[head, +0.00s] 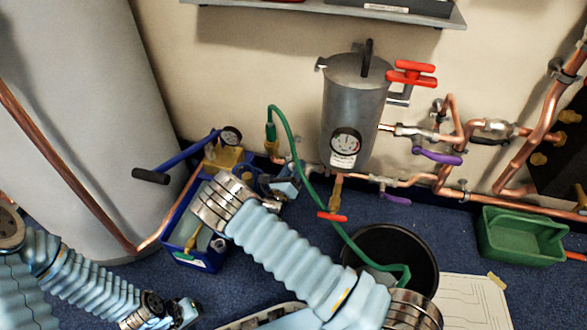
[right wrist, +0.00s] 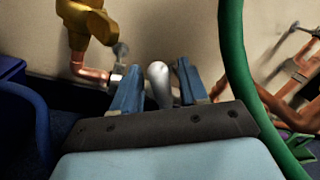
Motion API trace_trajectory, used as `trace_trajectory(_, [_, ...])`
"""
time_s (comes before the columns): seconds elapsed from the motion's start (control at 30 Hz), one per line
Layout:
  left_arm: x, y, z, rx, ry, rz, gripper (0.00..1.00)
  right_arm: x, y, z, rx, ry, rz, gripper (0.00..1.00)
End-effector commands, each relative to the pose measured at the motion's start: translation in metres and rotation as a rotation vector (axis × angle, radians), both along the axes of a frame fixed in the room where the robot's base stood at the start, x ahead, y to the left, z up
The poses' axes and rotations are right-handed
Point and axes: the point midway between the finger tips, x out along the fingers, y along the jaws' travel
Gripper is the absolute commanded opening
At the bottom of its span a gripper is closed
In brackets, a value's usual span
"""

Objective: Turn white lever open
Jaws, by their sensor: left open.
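The white lever (right wrist: 159,82) shows in the right wrist view as a pale rounded handle pointing toward the camera. It stands between the two blue fingers of my right gripper (right wrist: 160,88), with a gap visible on each side. The right gripper is open around it; contact is not clear. In the head view my right gripper (head: 286,183) is by the low copper pipe at the wall, and the lever is hard to make out there. My left gripper (head: 184,314) is open and empty at the lower left, low over the blue carpet.
A green hose (head: 299,142) runs close to my right gripper into a black bucket (head: 405,253). A grey tank (head: 352,105), purple levers (head: 437,156) and a green tray (head: 520,238) are to the right.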

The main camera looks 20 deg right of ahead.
Motion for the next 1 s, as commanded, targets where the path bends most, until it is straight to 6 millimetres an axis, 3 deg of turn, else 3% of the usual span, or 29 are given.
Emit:
trace_trajectory(0.37, [0.000,0.000,0.002,0.000,0.000,0.000,0.63,-0.006,0.007,0.000,0.000,0.000,0.002,0.43])
trace_trajectory(0.8, [-0.001,0.000,0.014,0.000,0.002,-0.002,0.63,-0.073,0.077,-0.011,0.000,0.002,0.003,0.43])
trace_trajectory(1.0, [-0.001,0.000,0.015,-0.001,0.003,-0.002,0.63,-0.091,0.096,-0.015,0.000,0.000,0.001,0.43])
